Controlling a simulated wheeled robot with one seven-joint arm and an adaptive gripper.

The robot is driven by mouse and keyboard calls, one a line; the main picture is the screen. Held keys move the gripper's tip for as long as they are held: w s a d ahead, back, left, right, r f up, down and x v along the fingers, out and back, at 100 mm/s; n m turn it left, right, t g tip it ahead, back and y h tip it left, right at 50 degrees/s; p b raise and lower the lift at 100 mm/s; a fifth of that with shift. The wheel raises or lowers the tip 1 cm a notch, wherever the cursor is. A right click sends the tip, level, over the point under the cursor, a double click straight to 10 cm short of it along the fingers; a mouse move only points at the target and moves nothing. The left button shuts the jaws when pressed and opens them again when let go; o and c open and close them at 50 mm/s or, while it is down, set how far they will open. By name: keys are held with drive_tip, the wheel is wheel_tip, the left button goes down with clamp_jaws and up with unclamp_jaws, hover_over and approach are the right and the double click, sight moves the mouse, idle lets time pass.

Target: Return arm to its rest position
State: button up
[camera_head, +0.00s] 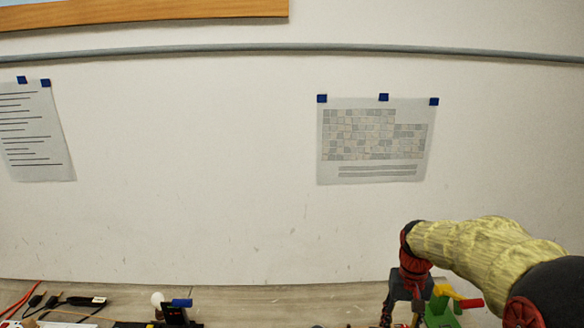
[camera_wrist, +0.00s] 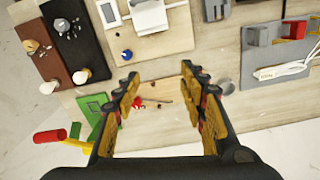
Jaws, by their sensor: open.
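My gripper (camera_wrist: 160,90) is open and empty in the wrist view. Its two fingers stand apart above the wooden table (camera_wrist: 180,112), with small red and dark bits lying on the table between them. In the head view my gripper (camera_head: 405,312) hangs at the bottom right, its tips cut off by the frame edge. My arm, in a yellow cover, reaches in from the right. A green piece with yellow and red parts (camera_wrist: 75,132) is left of the left finger, and it also shows beside my gripper in the head view (camera_head: 445,300).
In the wrist view a brown board (camera_wrist: 45,60) and a black board (camera_wrist: 80,35) with bulbs lie at upper left. A beige board (camera_wrist: 165,45) lies at top centre, a grey tray (camera_wrist: 290,50) at right. In the head view, black leads (camera_head: 60,301) lie at lower left before a wall.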

drive_tip(key=s+a+r+t+b, duration=0.1)
drive_tip(key=s+a+r+t, duration=0.1)
drive_tip(key=s, duration=0.5)
drive_tip(key=s+a+r+n+t+b, duration=0.1)
drive_tip(key=s+a+r+t+b, duration=0.1)
drive_tip(key=s, duration=0.6)
drive_tip(key=s+a+r+t+b, duration=0.2)
drive_tip(key=s+a, duration=0.2)
drive_tip(key=s, duration=0.4)
drive_tip(key=shift+s+a+r+n, duration=0.15)
drive_tip(key=shift+a+r+n, duration=0.15)
drive_tip(key=shift+n, duration=0.1)
